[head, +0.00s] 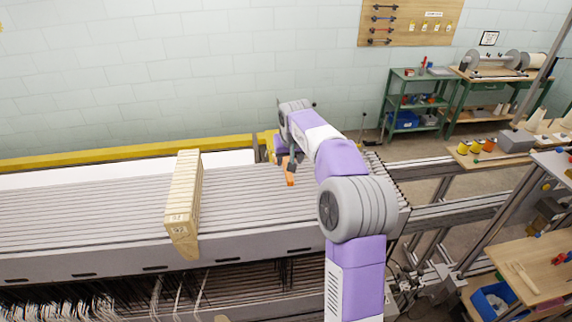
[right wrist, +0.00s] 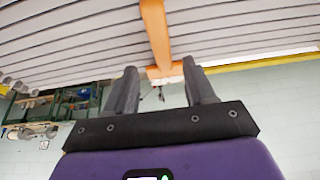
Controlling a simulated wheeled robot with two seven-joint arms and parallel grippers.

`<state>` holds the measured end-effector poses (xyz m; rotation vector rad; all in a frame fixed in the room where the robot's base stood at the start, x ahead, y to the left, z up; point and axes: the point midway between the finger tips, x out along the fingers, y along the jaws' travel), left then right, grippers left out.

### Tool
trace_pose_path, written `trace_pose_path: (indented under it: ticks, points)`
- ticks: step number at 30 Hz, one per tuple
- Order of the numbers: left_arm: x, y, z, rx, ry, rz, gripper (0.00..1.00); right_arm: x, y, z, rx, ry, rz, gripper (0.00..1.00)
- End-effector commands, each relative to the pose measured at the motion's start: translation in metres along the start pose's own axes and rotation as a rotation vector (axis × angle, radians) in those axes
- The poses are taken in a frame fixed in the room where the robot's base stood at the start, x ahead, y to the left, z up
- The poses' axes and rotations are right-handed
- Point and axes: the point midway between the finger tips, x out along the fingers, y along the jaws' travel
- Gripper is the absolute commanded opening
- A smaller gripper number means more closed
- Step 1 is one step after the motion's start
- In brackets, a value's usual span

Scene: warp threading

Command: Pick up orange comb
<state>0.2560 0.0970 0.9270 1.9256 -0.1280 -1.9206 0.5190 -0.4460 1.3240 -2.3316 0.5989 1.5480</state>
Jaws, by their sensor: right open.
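The orange comb (head: 290,174) lies among the grey slats of the loom bed, just below the end of my right arm in the head view. In the right wrist view the orange comb (right wrist: 155,32) is a long bar with a wider crosspiece at its near end. My right gripper (right wrist: 159,68) is open, with its two dark fingers on either side of that crosspiece and no visible grip on it. In the head view my right gripper (head: 291,163) is small and partly hidden by its own wrist. My left gripper is not in view.
A pale wooden beam (head: 184,195) lies across the slats to the left. A yellow rail (head: 100,157) runs along the wall side. Green shelving (head: 412,100) and a workbench stand at the back right. The slats (head: 80,210) left of the beam are clear.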

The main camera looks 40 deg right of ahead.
Motion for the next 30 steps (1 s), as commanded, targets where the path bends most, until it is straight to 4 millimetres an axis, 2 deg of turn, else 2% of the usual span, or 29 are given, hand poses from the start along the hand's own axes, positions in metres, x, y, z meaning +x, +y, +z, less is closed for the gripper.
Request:
trace_pose_path:
  ticks: [3,8,26,27,30]
  points:
    - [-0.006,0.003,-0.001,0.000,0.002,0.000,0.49,0.020,0.000,-0.001,-0.002,-0.005,0.002,0.54]
    - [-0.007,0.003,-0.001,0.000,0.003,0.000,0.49,0.037,0.000,-0.001,-0.001,-0.002,0.000,0.54]
    - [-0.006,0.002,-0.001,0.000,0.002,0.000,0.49,0.043,0.000,0.000,-0.001,-0.001,0.000,0.54]
    - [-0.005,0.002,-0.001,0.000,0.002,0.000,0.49,0.043,0.000,0.000,-0.001,-0.001,0.000,0.53]
    - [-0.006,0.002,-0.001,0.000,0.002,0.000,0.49,0.043,0.000,0.000,-0.001,-0.001,0.000,0.37]
